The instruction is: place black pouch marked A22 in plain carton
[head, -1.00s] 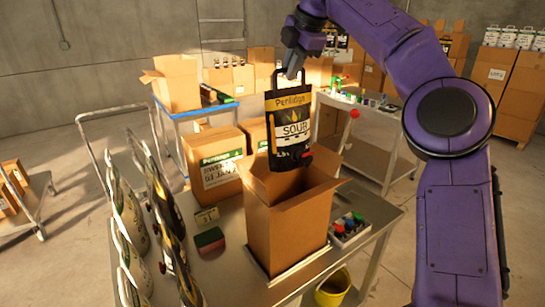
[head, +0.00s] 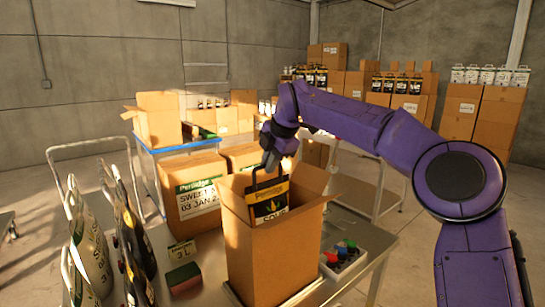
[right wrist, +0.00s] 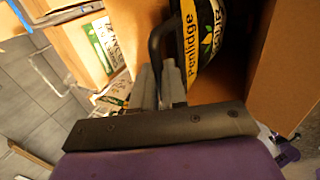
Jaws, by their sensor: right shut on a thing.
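The black pouch (head: 268,202) has a yellow Penlidge band and a loop handle. It hangs upright with its lower part inside the open plain carton (head: 262,255), its upper part showing above the near rim. No A22 mark is legible on it. My right gripper (head: 271,166) is above the carton, shut on the pouch's handle. The right wrist view shows the pouch (right wrist: 205,38) between brown carton walls and the gripper's fingers (right wrist: 160,88) at the black handle. The pouch's bottom is hidden by the carton. My left gripper is not in view.
Several upright pouches (head: 125,235) stand left on the metal table. A labelled Penlidge carton (head: 195,195) stands behind.

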